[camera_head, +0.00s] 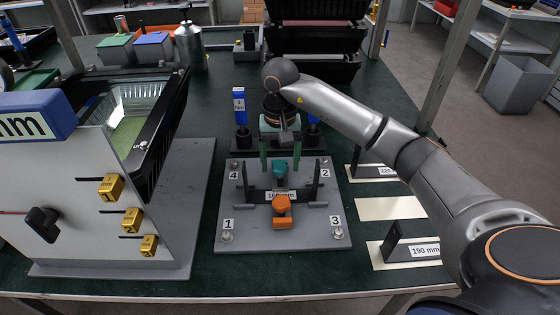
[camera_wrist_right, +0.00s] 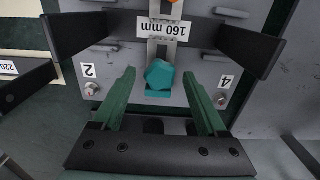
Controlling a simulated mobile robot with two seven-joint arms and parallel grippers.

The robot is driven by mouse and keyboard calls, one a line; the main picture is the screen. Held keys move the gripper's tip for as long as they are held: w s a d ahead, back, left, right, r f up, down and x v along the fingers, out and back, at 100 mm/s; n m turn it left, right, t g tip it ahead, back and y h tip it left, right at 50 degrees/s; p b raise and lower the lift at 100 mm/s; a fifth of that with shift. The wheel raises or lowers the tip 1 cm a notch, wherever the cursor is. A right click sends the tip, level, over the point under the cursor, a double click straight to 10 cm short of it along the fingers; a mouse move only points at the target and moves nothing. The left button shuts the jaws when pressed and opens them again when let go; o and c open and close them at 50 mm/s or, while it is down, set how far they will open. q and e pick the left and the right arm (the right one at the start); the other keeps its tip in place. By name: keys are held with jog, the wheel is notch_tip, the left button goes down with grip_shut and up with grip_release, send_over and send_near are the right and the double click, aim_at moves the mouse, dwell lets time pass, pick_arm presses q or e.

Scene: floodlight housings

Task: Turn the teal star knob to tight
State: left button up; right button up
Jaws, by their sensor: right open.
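The teal star knob (camera_head: 279,168) sits at the back middle of a grey plate (camera_head: 237,205) in the head view. It also shows in the right wrist view (camera_wrist_right: 159,75), on a teal block. My right gripper (camera_head: 279,165) is above the back of the plate, with its green fingers apart. In the right wrist view the fingertips (camera_wrist_right: 161,78) are on either side of the knob, with a gap on both sides. The gripper is open and holds nothing. My left gripper is not in view.
An orange knob (camera_head: 282,204) is at the plate's front middle. Black uprights (camera_head: 316,178) and numbered corner bolts surround the knobs. A grey panel with yellow blocks (camera_head: 110,187) stands left.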

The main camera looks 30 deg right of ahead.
grip_shut()
dwell(0.6)
